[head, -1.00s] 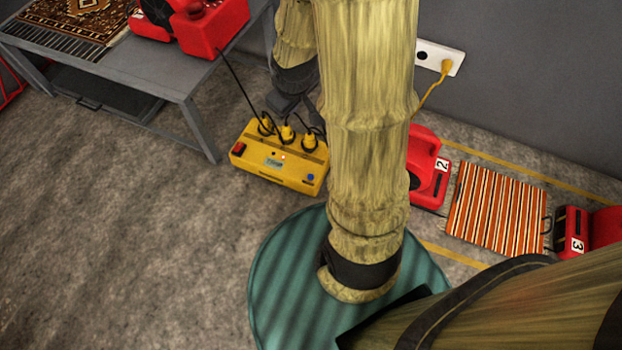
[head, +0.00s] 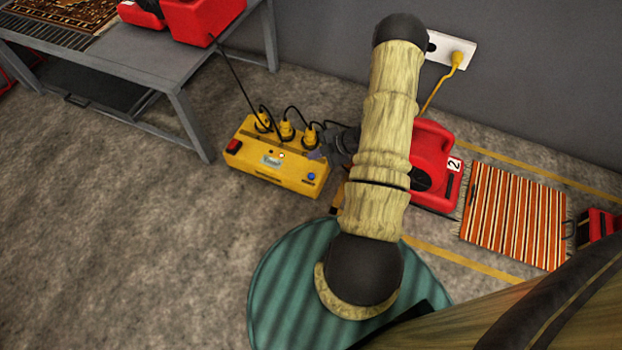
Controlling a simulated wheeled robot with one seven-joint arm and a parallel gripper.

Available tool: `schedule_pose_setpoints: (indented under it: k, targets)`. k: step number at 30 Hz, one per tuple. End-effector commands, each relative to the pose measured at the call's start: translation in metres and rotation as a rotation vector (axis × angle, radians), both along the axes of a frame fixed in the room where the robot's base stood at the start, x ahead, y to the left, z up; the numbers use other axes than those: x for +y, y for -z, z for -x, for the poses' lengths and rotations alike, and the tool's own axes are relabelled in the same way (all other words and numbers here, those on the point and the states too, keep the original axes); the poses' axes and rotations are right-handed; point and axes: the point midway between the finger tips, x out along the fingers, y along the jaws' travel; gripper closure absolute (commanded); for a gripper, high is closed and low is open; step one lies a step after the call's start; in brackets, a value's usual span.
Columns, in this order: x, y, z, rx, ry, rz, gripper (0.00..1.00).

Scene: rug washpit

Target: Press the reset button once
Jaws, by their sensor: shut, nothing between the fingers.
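A yellow power box (head: 290,182) stands on the floor with several black-corded yellow plugs in its top. On its sloping front are a red switch (head: 233,146) at the left, a small display (head: 271,160) in the middle and a round blue button (head: 311,176) at the right. The label by the blue button is too small to read. My gripper (head: 317,155) is shut and empty, just above and behind the blue button near the box's right end. It looks apart from the button, though the exact gap cannot be told. My arm partly hides the gripper's wrist.
A grey table (head: 165,75) with red machines stands at the upper left. A red machine marked 2 (head: 432,160) and a striped rug (head: 513,220) lie right of my arm. A wall socket (head: 450,48) is behind. The floor left of the box is clear.

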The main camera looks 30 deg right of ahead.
Motion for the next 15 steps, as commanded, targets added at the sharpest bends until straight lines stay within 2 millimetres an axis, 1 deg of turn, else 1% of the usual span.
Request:
schedule_pose_setpoints:
  k: [10,15]
  targets:
    - [0.001,0.001,0.001,-0.004,-0.007,-0.002,1.0]
    - [0.001,0.011,0.001,-0.003,-0.007,-0.003,1.0]
